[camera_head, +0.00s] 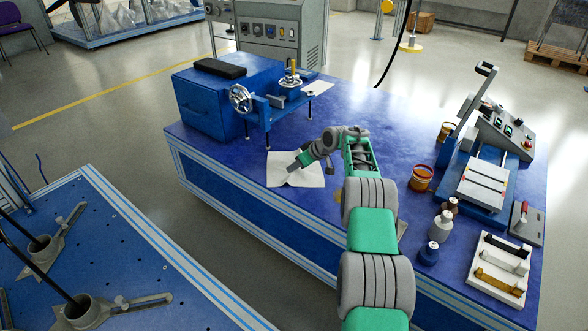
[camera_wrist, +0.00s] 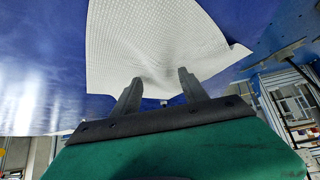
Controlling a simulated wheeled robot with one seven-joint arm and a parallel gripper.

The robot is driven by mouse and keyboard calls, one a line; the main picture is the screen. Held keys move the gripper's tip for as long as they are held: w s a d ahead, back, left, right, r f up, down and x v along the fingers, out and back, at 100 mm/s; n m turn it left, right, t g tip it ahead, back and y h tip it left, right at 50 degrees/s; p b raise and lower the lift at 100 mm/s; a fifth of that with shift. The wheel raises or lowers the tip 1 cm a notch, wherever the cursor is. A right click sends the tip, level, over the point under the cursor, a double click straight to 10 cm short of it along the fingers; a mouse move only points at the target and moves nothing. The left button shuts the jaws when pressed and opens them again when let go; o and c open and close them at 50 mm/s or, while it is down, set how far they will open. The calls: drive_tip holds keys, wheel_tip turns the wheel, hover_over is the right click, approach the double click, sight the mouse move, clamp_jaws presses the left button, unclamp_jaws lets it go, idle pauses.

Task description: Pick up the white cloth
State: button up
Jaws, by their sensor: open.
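The white cloth (camera_head: 312,176) lies on the blue table (camera_head: 230,152), near its front left edge, in the head view. In the wrist view the cloth (camera_wrist: 150,45) fills the upper middle, with a dimpled weave and a fold near the fingers. My gripper (camera_head: 290,168) reaches over the cloth from the right in the head view. In the wrist view my gripper (camera_wrist: 158,90) has its two fingers apart, with the cloth's near edge just beyond or between the tips. I cannot tell whether the fingers touch it. My wrist hides part of the cloth in the head view.
A blue machine with a handwheel (camera_head: 241,98) stands behind the cloth. To the right are an orange-brown jar (camera_head: 421,178), several small bottles, a tray with handles (camera_head: 499,270) and a blue-grey device (camera_head: 484,185). Another blue table (camera_head: 110,255) stands at the left across a gap.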

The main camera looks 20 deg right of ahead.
drive_tip(key=shift+f, duration=0.1)
drive_tip(key=c, duration=0.9)
drive_tip(key=shift+c, duration=0.6)
wheel_tip(320, 180, up, 13)
drive_tip(key=p, duration=0.9)
drive_tip(key=shift+f, duration=0.1)
clamp_jaws()
wheel_tip(320, 180, up, 8)
drive_tip(key=p, duration=0.7)
